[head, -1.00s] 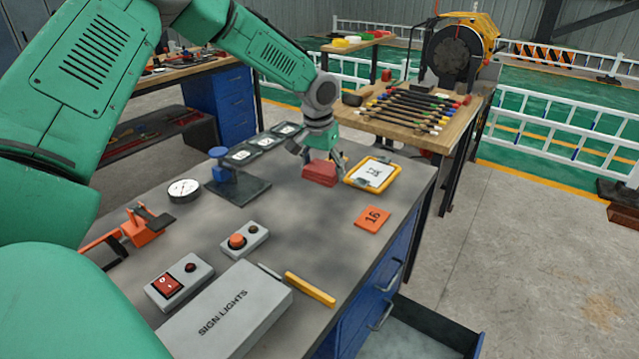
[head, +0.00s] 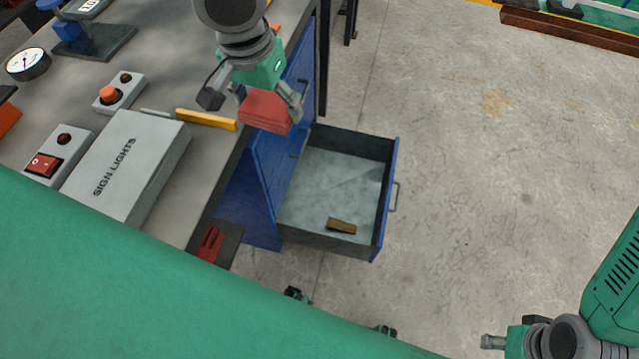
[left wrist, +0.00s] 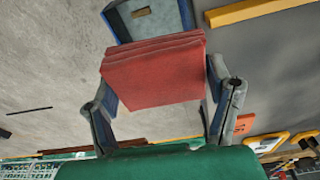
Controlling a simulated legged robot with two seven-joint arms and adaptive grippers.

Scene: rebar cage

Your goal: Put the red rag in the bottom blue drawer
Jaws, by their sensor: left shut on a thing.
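The folded red rag (head: 266,112) is held in my left gripper (head: 252,101), above the right edge of the workbench and up-left of the open drawer in the head view. In the left wrist view the rag (left wrist: 153,72) sits between the two fingers of the left gripper (left wrist: 160,90). The bottom blue drawer (head: 386,200) is pulled out, with a small brown block (head: 341,226) on its floor. Part of the drawer (left wrist: 117,28) shows behind the rag in the left wrist view. My right gripper (head: 502,341) is at the lower right; its fingers are unclear.
The workbench top (head: 175,80) carries a grey SIGN LIGHTS box (head: 125,165), a yellow bar (head: 206,119), button boxes and a gauge (head: 27,64). The upper blue drawer (head: 298,85) is shut. The concrete floor right of the open drawer is clear.

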